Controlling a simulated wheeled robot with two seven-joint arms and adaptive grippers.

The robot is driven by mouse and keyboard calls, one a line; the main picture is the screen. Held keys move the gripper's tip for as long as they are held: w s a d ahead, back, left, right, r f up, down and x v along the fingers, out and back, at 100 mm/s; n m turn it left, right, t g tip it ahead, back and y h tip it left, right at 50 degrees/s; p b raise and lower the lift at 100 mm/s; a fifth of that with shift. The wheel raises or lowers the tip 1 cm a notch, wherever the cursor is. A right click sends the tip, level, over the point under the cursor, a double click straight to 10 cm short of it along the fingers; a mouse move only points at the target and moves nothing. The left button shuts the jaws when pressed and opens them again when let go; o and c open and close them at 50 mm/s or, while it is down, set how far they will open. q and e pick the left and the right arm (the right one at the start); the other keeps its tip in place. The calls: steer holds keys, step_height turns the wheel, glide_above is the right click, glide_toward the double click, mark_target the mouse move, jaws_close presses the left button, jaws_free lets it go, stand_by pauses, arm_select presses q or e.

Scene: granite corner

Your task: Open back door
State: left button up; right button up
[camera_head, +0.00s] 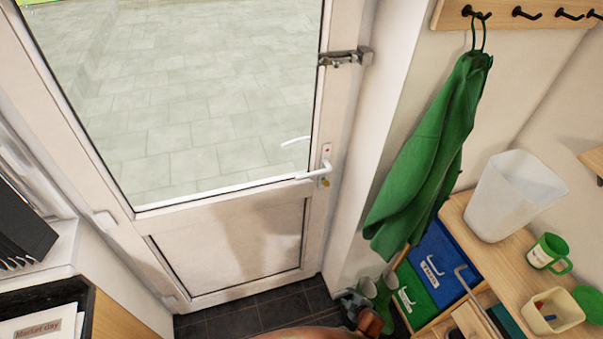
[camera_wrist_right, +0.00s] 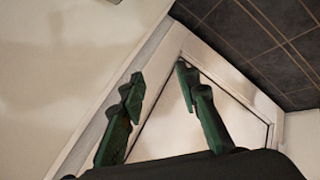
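The back door (camera_head: 230,240) is white with a large glass pane and stands shut in its frame in the head view. Its white lever handle (camera_head: 310,175) is on the right side, roughly level, with a brass-coloured lock part below it. A metal bolt (camera_head: 345,57) sits higher up across the door's right edge; I cannot tell whether it is engaged. My right gripper (camera_wrist_right: 160,82) shows dark green fingers spread apart with nothing between them. Behind them is a white panelled surface, probably the door's lower part. No handle shows there. My left gripper is not in view.
A green coat (camera_head: 430,150) hangs right of the door. A wooden bench holds a white bin (camera_head: 512,195), a green mug (camera_head: 548,252) and blue and green drawers. Dark green shapes (camera_head: 385,290) on the floor look like boots. A black box (camera_head: 45,300) stands at left.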

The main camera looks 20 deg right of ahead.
steer(key=w+a+r+n+t, duration=0.2)
steer(key=w+r, duration=0.4)
steer(key=r, duration=0.3)
steer(key=w+a+r+n+t, duration=0.2)
steer(key=w+r, duration=0.5)
steer(key=r, duration=0.2)
steer(key=n+t+y+p, duration=0.2)
steer(key=n+t, duration=0.4)
steer(key=t, duration=0.1)
glide_toward(313, 176)
steer(key=w, duration=0.7)
steer(key=w+r, duration=0.1)
steer(key=w, duration=0.1)
steer(key=shift+w+a+r+p, duration=0.1)
steer(key=shift+w+a+p, duration=0.05)
steer(key=shift+a+p, duration=0.25)
steer(key=shift+w+d, duration=0.15)
steer(key=shift+w, duration=0.45)
steer(key=shift+c, duration=0.5)
jaws_close()
